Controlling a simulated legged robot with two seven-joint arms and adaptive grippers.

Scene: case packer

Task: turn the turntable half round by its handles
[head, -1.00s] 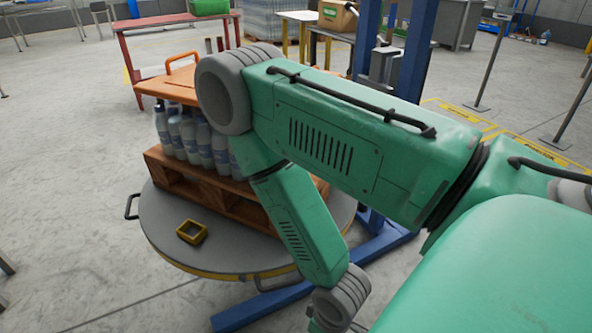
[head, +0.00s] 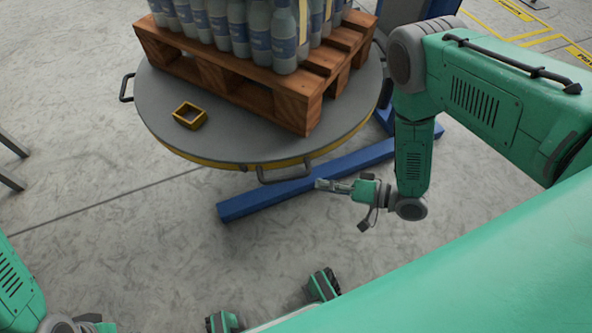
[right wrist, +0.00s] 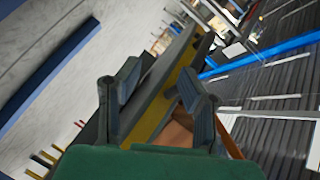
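The round grey turntable (head: 165,110) with a yellow-striped rim fills the upper middle of the head view. It carries a wooden pallet of bottles. One bar handle (head: 285,174) is on its near rim, another (head: 126,88) on its left rim. My right gripper (head: 319,184) is just right of the near handle, fingers pointing left, apart from it as far as I can tell. In the right wrist view its two fingers (right wrist: 158,92) are spread with nothing held, and the yellow-striped rim (right wrist: 163,103) shows beyond them.
The pallet (head: 225,82) bears several bottles (head: 237,30). A small yellow square frame (head: 189,115) lies on the turntable. A blue floor beam (head: 255,197) runs under the near rim. The floor in front and to the left is mostly clear.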

